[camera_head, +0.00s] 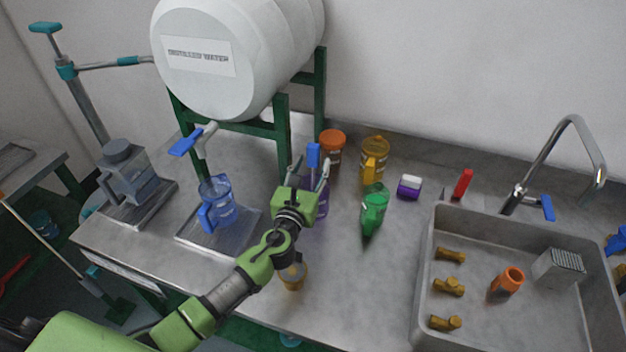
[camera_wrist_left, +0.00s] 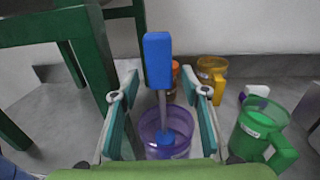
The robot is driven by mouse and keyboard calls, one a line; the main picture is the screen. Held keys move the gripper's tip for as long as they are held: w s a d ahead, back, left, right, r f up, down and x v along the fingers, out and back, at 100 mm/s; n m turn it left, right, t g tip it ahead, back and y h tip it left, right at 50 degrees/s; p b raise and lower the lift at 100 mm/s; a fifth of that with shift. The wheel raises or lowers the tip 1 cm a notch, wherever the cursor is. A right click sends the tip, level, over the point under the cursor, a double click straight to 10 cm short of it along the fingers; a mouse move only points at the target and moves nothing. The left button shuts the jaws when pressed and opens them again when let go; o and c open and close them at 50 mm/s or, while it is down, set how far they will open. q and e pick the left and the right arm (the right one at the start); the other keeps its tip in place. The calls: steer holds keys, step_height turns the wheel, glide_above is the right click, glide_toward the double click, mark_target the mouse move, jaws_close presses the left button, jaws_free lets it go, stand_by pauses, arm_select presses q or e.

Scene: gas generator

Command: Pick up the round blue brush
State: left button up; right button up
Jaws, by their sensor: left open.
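The blue brush (camera_head: 313,156) stands upright in a purple jug (camera_head: 320,201), largely hidden behind my left gripper. In the left wrist view its blue handle (camera_wrist_left: 157,60) rises above the purple jug (camera_wrist_left: 178,122), and a thin shaft runs down to a blue lower end inside. My left gripper (camera_head: 309,172) is open. In the left wrist view its two fingers (camera_wrist_left: 157,88) are on either side of the brush, apart from it. My right gripper is not in view.
A green jug (camera_head: 374,208) stands close to the right, with orange (camera_head: 332,146) and yellow (camera_head: 374,152) containers behind. The green stand (camera_head: 281,135) of the water barrel is close on the left. A blue jug (camera_head: 219,200) on a tray and a sink (camera_head: 470,220) flank the area.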

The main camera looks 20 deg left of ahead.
mark_target(313, 145)
arm_select(q)
steer(key=shift+w+f, duration=0.15)
steer(key=shift+w, duration=0.7)
steer(key=shift+s, duration=0.1)
steer(key=c, duration=0.3)
jaws_close()
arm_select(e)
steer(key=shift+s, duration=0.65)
arm_select(q)
steer(key=shift+r, duration=0.2)
steer(key=shift+r, duration=0.35)
step_height(313, 145, up, 8)
steer(key=p, duration=0.3)
step_height(313, 145, up, 9)
steer(key=shift+p, duration=0.35)
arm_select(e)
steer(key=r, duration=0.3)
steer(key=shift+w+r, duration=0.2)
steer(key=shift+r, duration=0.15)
